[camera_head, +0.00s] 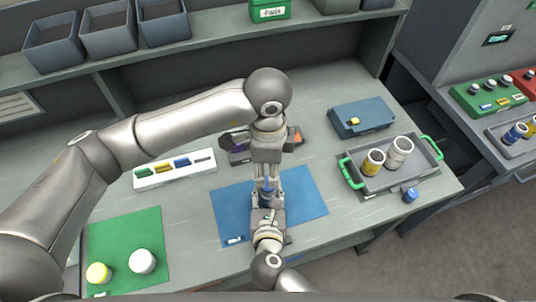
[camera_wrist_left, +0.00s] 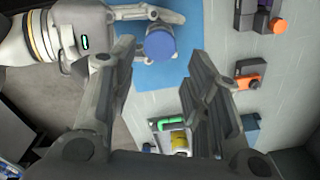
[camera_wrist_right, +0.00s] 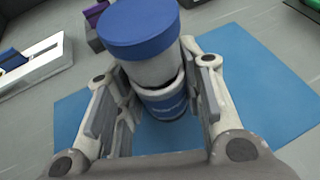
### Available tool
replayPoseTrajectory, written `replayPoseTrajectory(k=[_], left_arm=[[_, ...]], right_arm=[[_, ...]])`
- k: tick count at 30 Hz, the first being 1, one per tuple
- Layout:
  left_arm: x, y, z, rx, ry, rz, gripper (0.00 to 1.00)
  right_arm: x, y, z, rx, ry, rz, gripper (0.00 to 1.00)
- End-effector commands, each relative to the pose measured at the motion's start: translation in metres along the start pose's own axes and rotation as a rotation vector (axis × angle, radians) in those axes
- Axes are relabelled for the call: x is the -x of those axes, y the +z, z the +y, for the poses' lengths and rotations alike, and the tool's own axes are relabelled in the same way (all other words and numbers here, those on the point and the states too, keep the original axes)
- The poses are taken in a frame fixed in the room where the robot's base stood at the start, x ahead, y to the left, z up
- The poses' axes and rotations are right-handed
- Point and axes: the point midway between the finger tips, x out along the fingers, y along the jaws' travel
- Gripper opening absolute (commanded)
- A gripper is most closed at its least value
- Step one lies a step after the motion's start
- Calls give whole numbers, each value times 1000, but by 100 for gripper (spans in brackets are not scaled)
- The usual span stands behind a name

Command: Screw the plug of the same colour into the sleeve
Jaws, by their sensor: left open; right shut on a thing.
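My right gripper (camera_head: 267,222) is shut on a white sleeve with a blue band (camera_wrist_right: 165,100), held upright over the blue mat (camera_head: 318,195). A round blue plug (camera_wrist_right: 140,25) sits on the sleeve's top; how deep it sits I cannot tell. The plug also shows as a blue disc in the left wrist view (camera_wrist_left: 160,43). My left gripper (camera_head: 267,188) points down above the plug. Its fingers are wide apart in the left wrist view (camera_wrist_left: 160,95), with nothing held between them. In the head view the two grippers partly hide plug and sleeve.
A grey tray (camera_head: 425,172) with green handles holds two white sleeves. A blue item (camera_head: 410,195) is beside it. A blue-grey box (camera_head: 361,118) stands behind. A green mat (camera_head: 112,225) bears a yellow and a white round piece. A white rack (camera_head: 174,169) is at left.

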Motion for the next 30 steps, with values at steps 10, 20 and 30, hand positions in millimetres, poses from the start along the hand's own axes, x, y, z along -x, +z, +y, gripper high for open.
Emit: replayPoseTrajectory(k=[10, 20, 30], left_arm=[[-57, 0, 0, 0, 2, -1, 44], [-70, 0, 0, 0, -1, 0, 44], [-70, 0, 0, -1, 0, 0, 21]], right_arm=[[0, 1, 0, -1, 0, -2, 0], [0, 1, 0, -1, 0, -2, 0], [0, 1, 0, -1, 0, -2, 0]])
